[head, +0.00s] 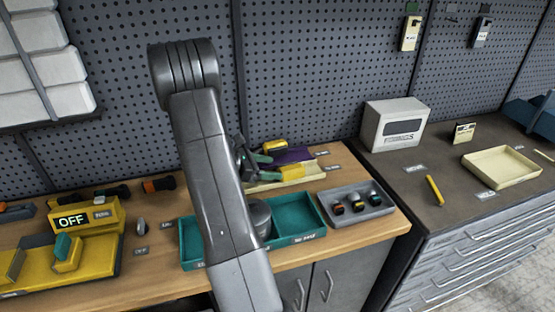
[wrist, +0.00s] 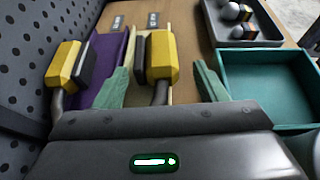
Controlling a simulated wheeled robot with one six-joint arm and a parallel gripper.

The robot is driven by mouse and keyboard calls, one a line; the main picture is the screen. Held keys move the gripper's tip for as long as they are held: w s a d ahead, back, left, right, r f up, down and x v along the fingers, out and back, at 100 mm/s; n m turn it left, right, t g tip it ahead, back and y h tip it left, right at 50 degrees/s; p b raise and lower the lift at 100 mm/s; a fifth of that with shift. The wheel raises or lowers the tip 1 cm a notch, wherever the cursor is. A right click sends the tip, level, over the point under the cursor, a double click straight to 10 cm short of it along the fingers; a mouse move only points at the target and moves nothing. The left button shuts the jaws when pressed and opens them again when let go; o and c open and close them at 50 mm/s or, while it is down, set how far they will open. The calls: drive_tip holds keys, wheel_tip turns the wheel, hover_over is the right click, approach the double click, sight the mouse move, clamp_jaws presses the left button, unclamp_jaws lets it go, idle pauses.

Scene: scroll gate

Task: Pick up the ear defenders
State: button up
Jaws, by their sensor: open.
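The ear defenders have two yellow cups with dark pads facing each other. In the wrist view the left cup (wrist: 66,66) is over a purple tray (wrist: 112,55), and the right cup (wrist: 162,56) is over a cream tray (wrist: 180,90). The grey band runs down behind my gripper's body, which hides its middle. In the head view one cup (head: 291,172) shows beside my gripper (head: 259,164). My gripper (wrist: 163,84) is open, its green fingers on either side of the right cup. I cannot tell whether they touch it.
A teal tray (head: 300,215) and a grey tray (head: 378,207) with several small items stand to the right on the wooden bench. A yellow unit reading OFF (head: 90,217) is at the left. Pegboard (head: 310,60) rises behind. A dark cabinet (head: 445,215) adjoins at right.

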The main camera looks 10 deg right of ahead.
sight(286, 169)
drive_tip(key=p+x, duration=0.1)
drive_tip(key=x, duration=0.3)
drive_tip(key=shift+s, duration=0.1)
drive_tip(key=shift+c, duration=0.4)
drive_tip(key=c, duration=1.1)
drive_tip(key=shift+s+r, duration=0.1)
